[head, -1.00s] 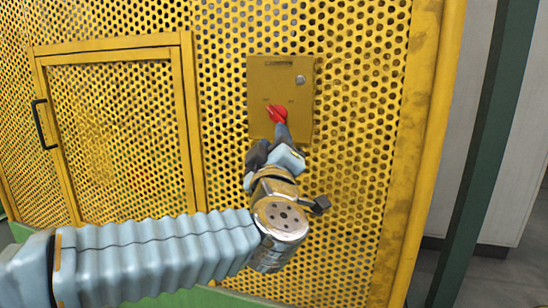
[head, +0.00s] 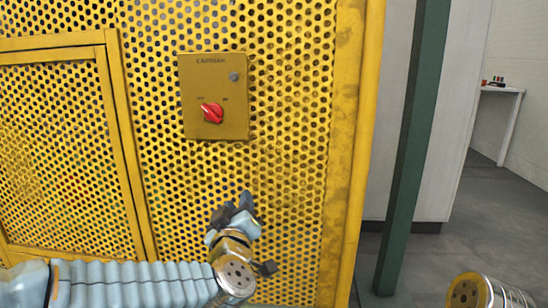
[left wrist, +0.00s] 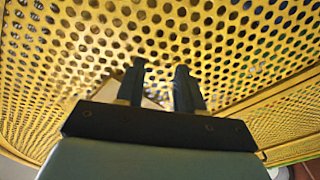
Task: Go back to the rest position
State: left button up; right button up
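The yellow control panel (head: 214,75) is on the perforated yellow guard in the head view, with a red rotary knob (head: 211,113) at its lower middle. The knob is uncovered and nothing touches it. My left gripper (head: 235,206) is below the panel, apart from the knob. In the left wrist view my left gripper (left wrist: 160,82) has its two dark fingers spread with an empty gap between them, facing the perforated guard. My right gripper is not in view.
A yellow framed door (head: 115,150) is at left. A yellow post (head: 355,150) ends the guard, and a dark green post (head: 410,150) stands right of it. A white table (head: 510,92) with small objects is far right. Grey floor (head: 480,220) is clear there.

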pick_arm(q)
notch_tip(320, 180, down, 16)
jog(key=w+m+g+h, duration=0.2)
jog(key=w+m+g, duration=0.1)
jog(key=g, duration=0.1)
jog(key=s+f+m+g+h, duration=0.1)
jog(key=s+f+g, duration=0.2)
jog(key=f, duration=0.8)
jog(key=s+f+m+g+h, duration=0.1)
jog(key=s+f+g, duration=0.15)
jog(key=f, duration=0.75)
jog(key=s+a+f+m+g+h, duration=0.15)
jog(key=s+f+g, duration=0.75)
jog(key=s+f, duration=1.05)
notch_tip(320, 180, up, 14)
jog(key=s+p, duration=0.1)
jog(key=p, duration=1.1)
jog(key=shift+d+t, duration=0.35)
jog(key=shift+f, duration=0.1)
jog(key=shift+a+n, duration=0.1)
jog(key=shift+n, duration=0.15)
